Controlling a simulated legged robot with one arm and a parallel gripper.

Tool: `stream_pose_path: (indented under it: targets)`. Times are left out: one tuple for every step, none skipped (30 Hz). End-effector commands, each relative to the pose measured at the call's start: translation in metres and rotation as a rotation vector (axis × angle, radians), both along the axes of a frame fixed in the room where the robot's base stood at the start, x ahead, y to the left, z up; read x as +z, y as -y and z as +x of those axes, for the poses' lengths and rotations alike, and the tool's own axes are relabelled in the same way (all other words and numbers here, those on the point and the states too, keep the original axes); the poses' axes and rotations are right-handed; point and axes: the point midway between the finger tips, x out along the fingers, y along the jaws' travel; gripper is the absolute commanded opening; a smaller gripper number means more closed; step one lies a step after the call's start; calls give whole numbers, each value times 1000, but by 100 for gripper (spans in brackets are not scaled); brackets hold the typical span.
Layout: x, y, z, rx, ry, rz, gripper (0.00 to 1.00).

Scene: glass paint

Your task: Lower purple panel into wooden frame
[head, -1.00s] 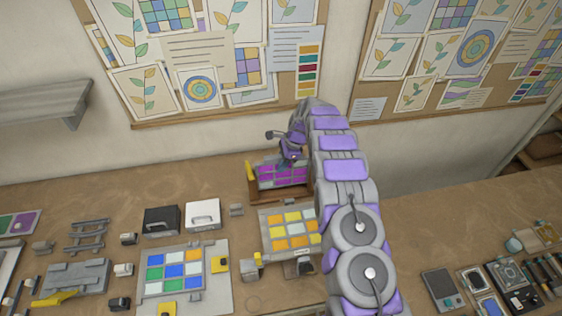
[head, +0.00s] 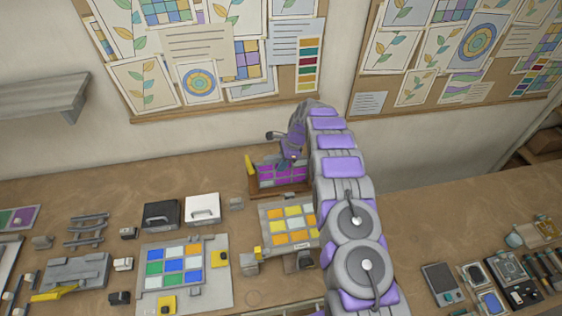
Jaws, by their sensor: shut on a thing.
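The purple panel (head: 280,174), a grey-edged grid of magenta panes, is upright at the wooden frame (head: 262,192) near the back of the table. The frame shows as a brown base along the panel's lower edge, with a yellow piece (head: 250,165) at its left. My gripper (head: 286,160) is shut on the panel's top edge from above. My arm hides the panel's right end. I cannot tell whether the lower edge is fully seated.
A panel of yellow and orange panes (head: 289,222) lies just in front. A multicoloured panel (head: 175,265) sits on a grey board at left. Black (head: 161,215) and white (head: 203,209) cases stand left of the frame. The wall is close behind.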

Motion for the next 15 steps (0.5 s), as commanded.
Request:
stream_pose_path:
  targets:
    - [-1, 0, 0, 0, 2, 0, 0]
    - [-2, 0, 0, 0, 1, 0, 0]
    - [-4, 0, 0, 0, 1, 0, 0]
    - [-5, 0, 0, 0, 1, 0, 0]
    - [-6, 0, 0, 0, 1, 0, 0]
    - [-7, 0, 0, 0, 1, 0, 0]
    - [-8, 0, 0, 0, 1, 0, 0]
    - [-9, 0, 0, 0, 1, 0, 0]
    - [-9, 0, 0, 0, 2, 0, 0]
    - [-9, 0, 0, 0, 2, 0, 0]
    - [-9, 0, 1, 0, 2, 0, 0]
    - [-8, 0, 1, 0, 2, 0, 0]
    - [-8, 0, 1, 0, 2, 0, 0]
    - [-8, 0, 1, 0, 2, 0, 0]
    - [-8, 0, 1, 0, 2, 0, 0]
